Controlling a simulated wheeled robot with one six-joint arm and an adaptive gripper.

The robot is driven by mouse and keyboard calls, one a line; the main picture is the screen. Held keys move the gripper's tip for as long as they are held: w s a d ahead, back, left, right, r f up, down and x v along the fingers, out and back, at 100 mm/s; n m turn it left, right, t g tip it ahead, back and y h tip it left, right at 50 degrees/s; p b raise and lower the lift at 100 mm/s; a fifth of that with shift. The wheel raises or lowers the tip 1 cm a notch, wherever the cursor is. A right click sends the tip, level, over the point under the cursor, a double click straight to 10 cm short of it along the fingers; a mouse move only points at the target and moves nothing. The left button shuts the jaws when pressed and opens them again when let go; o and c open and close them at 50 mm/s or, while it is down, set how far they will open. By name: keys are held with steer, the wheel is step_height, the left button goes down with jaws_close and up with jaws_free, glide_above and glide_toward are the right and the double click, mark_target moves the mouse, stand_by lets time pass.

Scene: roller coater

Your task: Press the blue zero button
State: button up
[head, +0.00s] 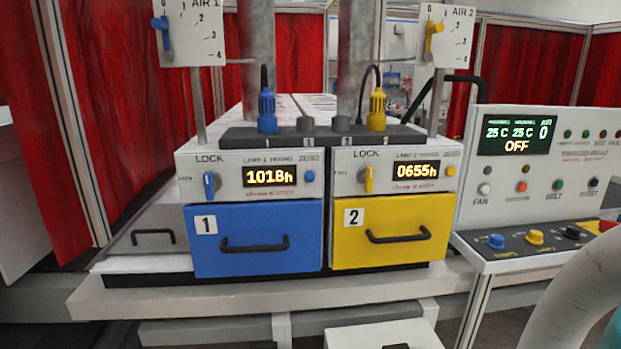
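The blue zero button (309,176) is a small round button on the white panel of lamp unit 1, just under the word ZERO. It sits right of the lit hour display (270,176), which reads 1018h. A blue lock lever (209,184) is at the left of the same panel, above the blue drawer (255,238) marked 1. My gripper does not show; only a pale part of my arm shows at the lower right, well away from the button.
Lamp unit 2 has a yellow drawer (383,234), a yellow lever (369,179) and a yellow button (450,171). A control console (520,205) with several knobs stands at the right. Blue and yellow cable plugs rise above the panels. Both drawer handles stick out in front.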

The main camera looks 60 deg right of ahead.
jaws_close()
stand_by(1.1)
